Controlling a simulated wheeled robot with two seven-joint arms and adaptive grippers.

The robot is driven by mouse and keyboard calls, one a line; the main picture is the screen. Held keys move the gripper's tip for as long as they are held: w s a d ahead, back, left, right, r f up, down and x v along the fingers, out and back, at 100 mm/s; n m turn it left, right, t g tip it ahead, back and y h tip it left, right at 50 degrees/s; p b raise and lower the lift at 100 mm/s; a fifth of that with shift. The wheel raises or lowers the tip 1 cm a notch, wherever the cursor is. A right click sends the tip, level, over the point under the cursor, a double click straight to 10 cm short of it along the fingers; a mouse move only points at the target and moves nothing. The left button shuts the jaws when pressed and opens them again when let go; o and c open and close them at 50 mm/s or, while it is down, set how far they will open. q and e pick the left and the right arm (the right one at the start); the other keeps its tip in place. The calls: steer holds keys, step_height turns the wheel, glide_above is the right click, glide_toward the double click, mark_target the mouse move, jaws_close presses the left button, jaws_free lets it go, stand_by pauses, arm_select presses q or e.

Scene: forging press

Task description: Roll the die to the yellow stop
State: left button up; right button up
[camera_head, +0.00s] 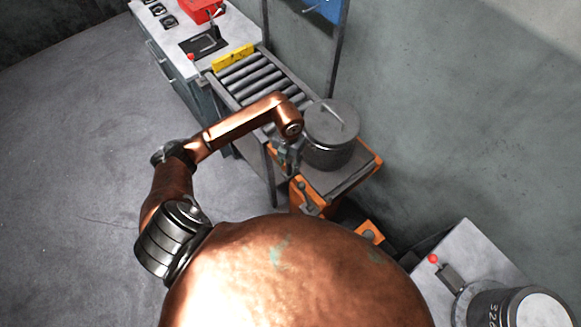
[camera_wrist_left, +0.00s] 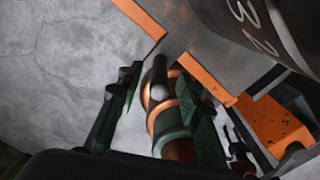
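The die (camera_head: 330,150) is a dark grey cylinder with a bar across its top. It stands upright on the plate of an orange cart (camera_head: 362,172), at the near end of a roller conveyor (camera_head: 255,82). The yellow stop (camera_head: 233,57) is a block across the conveyor's far end. My left gripper (camera_head: 287,157) is low beside the die's left side. In the left wrist view its fingers (camera_wrist_left: 160,118) are apart, and the die's marked side (camera_wrist_left: 265,30) shows at upper right. I cannot tell whether the gripper touches the die. My right gripper is not in view.
A grey cabinet (camera_head: 185,73) with a red box (camera_head: 200,10) stands beyond the conveyor. A post frame (camera_head: 337,60) rises along the conveyor's right. Another marked cylinder (camera_head: 490,310) stands on a grey table (camera_head: 470,250) at lower right. Floor at left is clear.

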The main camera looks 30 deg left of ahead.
mark_target(288, 170)
arm_select(q)
step_height(288, 170, down, 4)
steer(key=shift+s+f, duration=0.1)
steer(key=shift+f, duration=0.3)
steer(key=shift+a+f, duration=0.1)
steer(key=shift+f, duration=0.25)
steer(key=c, duration=0.7)
jaws_close()
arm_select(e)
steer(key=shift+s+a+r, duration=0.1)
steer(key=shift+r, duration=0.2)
